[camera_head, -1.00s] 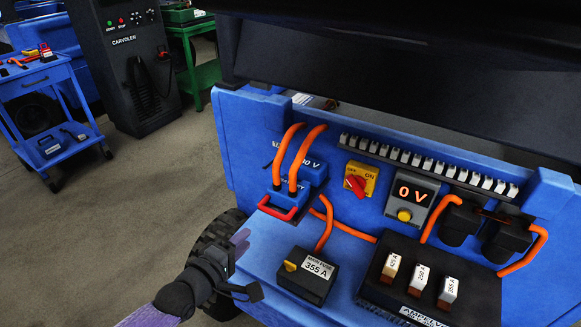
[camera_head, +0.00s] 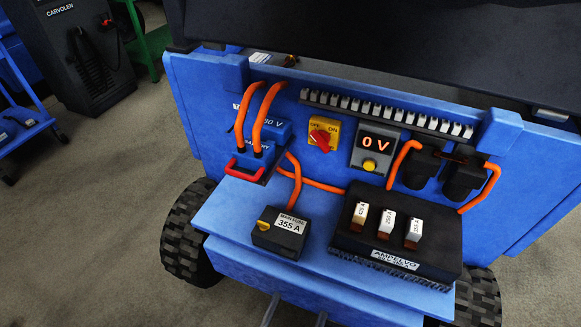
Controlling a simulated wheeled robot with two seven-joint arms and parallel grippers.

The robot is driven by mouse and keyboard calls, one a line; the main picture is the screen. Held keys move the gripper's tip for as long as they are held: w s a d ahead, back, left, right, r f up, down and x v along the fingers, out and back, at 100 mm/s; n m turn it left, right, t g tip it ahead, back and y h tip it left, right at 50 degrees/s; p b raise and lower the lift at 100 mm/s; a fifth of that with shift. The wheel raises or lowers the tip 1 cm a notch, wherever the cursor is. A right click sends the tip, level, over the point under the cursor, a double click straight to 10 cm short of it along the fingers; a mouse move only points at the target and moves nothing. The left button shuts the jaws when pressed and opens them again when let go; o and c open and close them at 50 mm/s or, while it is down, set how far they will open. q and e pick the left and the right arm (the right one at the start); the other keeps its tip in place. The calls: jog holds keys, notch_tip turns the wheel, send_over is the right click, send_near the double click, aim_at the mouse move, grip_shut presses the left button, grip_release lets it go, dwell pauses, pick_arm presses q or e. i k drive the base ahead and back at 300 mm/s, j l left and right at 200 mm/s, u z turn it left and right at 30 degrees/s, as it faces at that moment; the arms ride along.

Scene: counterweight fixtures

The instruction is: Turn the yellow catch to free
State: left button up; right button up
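The box has a white label reading "MAIN FUSE 355 A" and sits on the blue ledge (camera_head: 225,208). An orange cable runs into the back of the box, and its cover looks closed. Neither of my grippers is in view, and nothing covers the catch.
Behind stand a blue battery plug with a red handle (camera_head: 243,172), a red rotary switch (camera_head: 319,137) and a display reading 0 V (camera_head: 375,147). A black block (camera_head: 398,236) with several fuses stands right of the box. The ledge's front strip is clear.

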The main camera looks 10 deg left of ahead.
aim_at(263, 226)
jog(key=j+z, duration=0.1)
jog(key=j, duration=0.3)
jog(key=k+j+z, duration=0.15)
jog(key=j, duration=0.2)
jog(key=k+j+z, duration=0.1)
jog(key=j, duration=0.25)
jog(key=k+j+z, duration=0.1)
jog(key=j, duration=0.3)
jog(key=k+j+z, duration=0.1)
jog(key=j, duration=0.25)
jog(key=i+j+z, duration=0.15)
jog(key=j, duration=0.15)
jog(key=i+j+z, duration=0.1)
jog(key=j, duration=0.2)
jog(key=i+j+z, duration=0.15)
jog(key=j, duration=0.15)
